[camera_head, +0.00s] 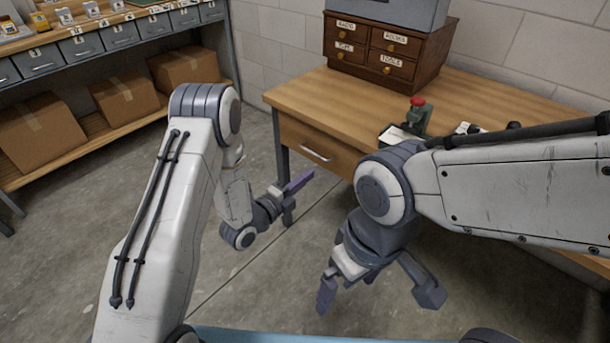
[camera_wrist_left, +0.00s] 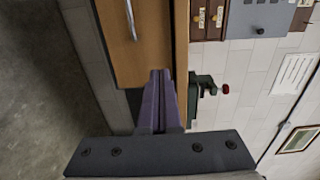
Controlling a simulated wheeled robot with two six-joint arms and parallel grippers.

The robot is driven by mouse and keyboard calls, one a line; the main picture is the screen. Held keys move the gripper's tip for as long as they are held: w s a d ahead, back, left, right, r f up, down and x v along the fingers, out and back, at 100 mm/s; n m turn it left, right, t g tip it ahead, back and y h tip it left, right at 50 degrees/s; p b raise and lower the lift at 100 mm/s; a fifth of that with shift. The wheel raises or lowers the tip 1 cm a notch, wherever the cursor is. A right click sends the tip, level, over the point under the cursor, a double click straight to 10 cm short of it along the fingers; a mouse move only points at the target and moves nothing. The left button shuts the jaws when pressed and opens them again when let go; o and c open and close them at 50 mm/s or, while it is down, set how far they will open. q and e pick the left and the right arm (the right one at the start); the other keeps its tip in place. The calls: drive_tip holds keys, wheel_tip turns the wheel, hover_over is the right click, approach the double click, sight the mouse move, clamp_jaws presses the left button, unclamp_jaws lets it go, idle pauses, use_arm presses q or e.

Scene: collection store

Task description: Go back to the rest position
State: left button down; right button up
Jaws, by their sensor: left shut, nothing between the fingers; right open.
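My left gripper (camera_head: 301,184) is held above the concrete floor, in front of the wooden desk's drawer. In the left wrist view its purple fingers (camera_wrist_left: 160,76) meet with nothing between them. My right gripper (camera_head: 378,296) hangs lower, over the floor near the desk's front. Its two fingers are spread wide apart and nothing shows between them.
A wooden desk (camera_head: 290,96) stands at the right, with a labelled drawer cabinet (camera_head: 385,52) and a green device with a red knob (camera_head: 417,112) on it. At the left, shelving holds grey drawers and cardboard boxes (camera_head: 125,95). The floor (camera_head: 255,290) between is clear.

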use_arm(q)
drive_tip(key=s+d+r+n+g+y, duration=0.4)
drive_tip(key=s+r+n+g+y, duration=0.15)
drive_tip(key=s+n, duration=0.2)
drive_tip(key=s+a+r+n+g+y, duration=0.1)
drive_tip(key=s+a+r+n+g, duration=0.2)
drive_tip(key=s, duration=0.6)
drive_tip(key=s+r+n+g+y+p, duration=0.1)
drive_tip(key=s+r+n+g+y, duration=0.2)
drive_tip(key=s, duration=0.6)
drive_tip(key=s+a+r+n+g, duration=0.1)
drive_tip(key=s+a+n+g, duration=0.15)
drive_tip(key=s+n, duration=0.45)
wheel_tip(320, 180, up, 20)
drive_tip(key=s+m+p, duration=0.1)
drive_tip(key=m+p, duration=0.1)
drive_tip(key=p, duration=1.8)
drive_tip(key=shift+s+d, duration=0.25)
